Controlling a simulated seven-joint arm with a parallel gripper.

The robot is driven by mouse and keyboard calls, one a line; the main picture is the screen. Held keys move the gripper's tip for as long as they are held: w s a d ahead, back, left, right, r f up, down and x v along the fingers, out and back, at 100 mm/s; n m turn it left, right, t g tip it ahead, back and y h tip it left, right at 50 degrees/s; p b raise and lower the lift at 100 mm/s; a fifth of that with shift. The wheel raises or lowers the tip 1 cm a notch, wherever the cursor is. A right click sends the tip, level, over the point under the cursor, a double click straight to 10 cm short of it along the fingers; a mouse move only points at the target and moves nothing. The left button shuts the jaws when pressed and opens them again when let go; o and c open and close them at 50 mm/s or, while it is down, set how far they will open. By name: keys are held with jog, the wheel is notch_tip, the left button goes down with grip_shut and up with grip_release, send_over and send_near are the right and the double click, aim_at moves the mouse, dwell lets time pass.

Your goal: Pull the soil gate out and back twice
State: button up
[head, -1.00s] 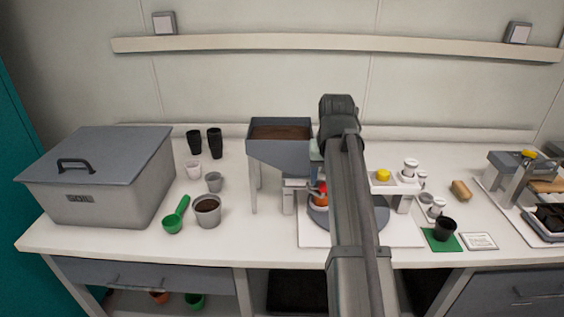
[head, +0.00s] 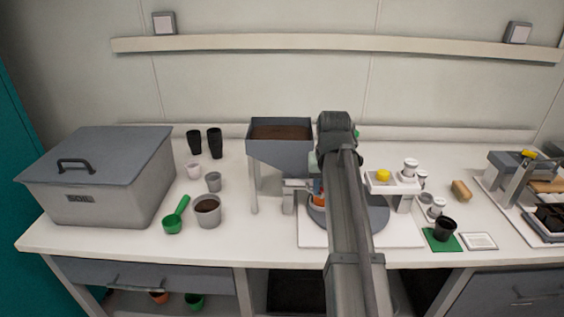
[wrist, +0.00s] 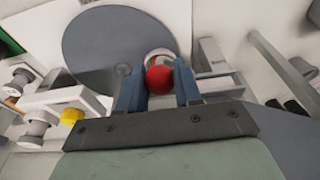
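The soil hopper (head: 280,153), a grey bin with dark soil in it, stands on legs at the middle of the bench. A red round knob (wrist: 159,79), which looks like the gate's handle, sits between the two blue fingers of my gripper (wrist: 159,84) in the wrist view. The fingers are close together and appear to touch the knob on both sides. The gate plate itself is hard to make out. Part of an orange pot (head: 318,198) shows beside my arm, at the grey round turntable (head: 376,215).
A lidded soil bin (head: 98,180) stands at the left, with cups and a green scoop (head: 175,218) beside it. A stand with a yellow button (head: 383,175) and white jars is right of my arm. A black pot (head: 445,229) sits on a green mat farther right.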

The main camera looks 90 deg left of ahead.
jog(key=shift+c, duration=1.1)
